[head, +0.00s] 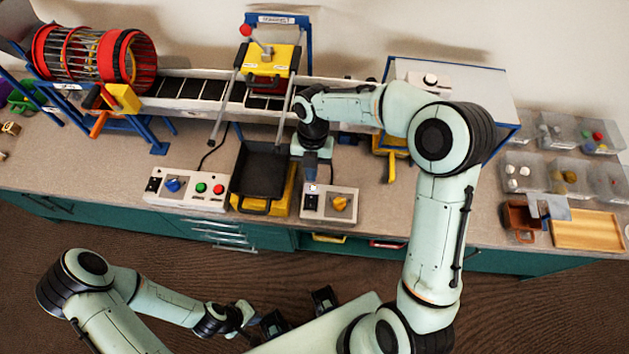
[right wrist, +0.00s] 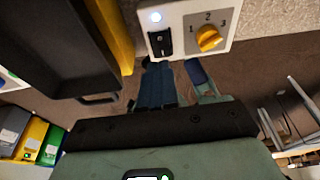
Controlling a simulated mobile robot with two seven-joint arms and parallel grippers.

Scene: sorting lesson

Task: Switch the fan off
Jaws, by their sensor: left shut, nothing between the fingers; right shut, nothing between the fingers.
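A white control box (head: 345,207) stands at the bench's front edge. In the right wrist view it has a lit white lamp (right wrist: 155,16), a black rocker switch (right wrist: 160,41) and a yellow knob (right wrist: 208,38) marked 1, 2, 3. My right gripper (head: 311,184) is shut and empty, pointing down at the switch side of this box. In the right wrist view its fingertips (right wrist: 158,66) are close to the rocker; I cannot tell whether they touch. My left gripper (head: 247,314) is shut and empty, low in front of the bench. I cannot clearly make out the fan itself.
Another control box (head: 188,203) with a blue knob and green and red buttons is at left. A black tray (head: 260,172) lies between the boxes. A conveyor (head: 185,90) and a red-rimmed drum (head: 80,55) are behind. Clear bins (head: 545,165) stand at right.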

